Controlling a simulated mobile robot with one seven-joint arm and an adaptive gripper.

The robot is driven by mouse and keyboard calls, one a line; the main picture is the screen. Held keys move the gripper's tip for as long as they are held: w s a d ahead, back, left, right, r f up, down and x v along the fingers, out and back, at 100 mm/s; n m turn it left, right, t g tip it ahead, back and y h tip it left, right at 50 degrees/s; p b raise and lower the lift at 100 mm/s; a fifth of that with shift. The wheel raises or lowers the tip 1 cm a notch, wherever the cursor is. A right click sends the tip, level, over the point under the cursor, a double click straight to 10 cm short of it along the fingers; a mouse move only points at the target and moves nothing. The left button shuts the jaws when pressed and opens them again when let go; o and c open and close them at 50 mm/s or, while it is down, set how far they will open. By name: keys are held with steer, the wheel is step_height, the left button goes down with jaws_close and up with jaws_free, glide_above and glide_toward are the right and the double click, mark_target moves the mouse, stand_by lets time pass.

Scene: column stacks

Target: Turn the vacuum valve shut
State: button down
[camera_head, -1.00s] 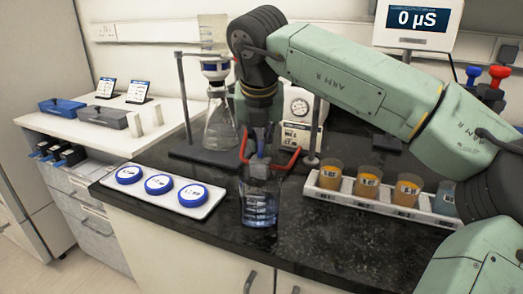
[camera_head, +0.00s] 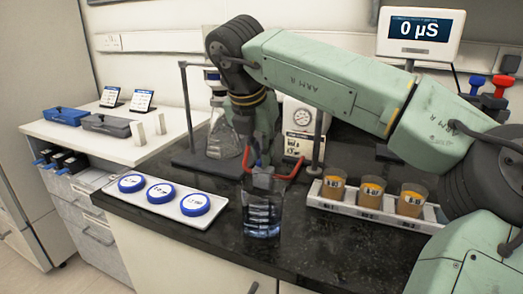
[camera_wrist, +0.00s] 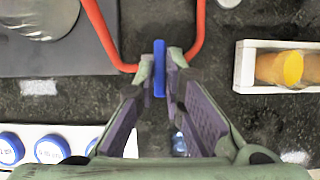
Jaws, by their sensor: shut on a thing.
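The vacuum valve has a blue handle (camera_wrist: 159,68), upright in the wrist view, with red tubing (camera_wrist: 200,28) running off on both sides. In the head view the red tubing (camera_head: 291,170) curves up on both sides of the valve. My gripper (camera_wrist: 160,75) is shut on the blue handle, with a fingertip on each side of it. In the head view my gripper (camera_head: 259,150) is partly hidden by its own dark links. The valve's body is small and mostly hidden there.
A beaker of bluish liquid (camera_head: 262,220) stands just in front of the valve. A flask (camera_head: 222,138) on a stand and a gauge unit (camera_head: 298,117) are behind. A tray of blue-lidded dishes (camera_head: 190,215) is left. A rack of orange beakers (camera_head: 345,207) is right.

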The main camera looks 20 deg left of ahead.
steer(key=c, duration=1.7)
jaws_free()
steer(key=v, duration=0.7)
steer(key=shift+s+r, duration=0.1)
steer(key=shift+r, duration=0.2)
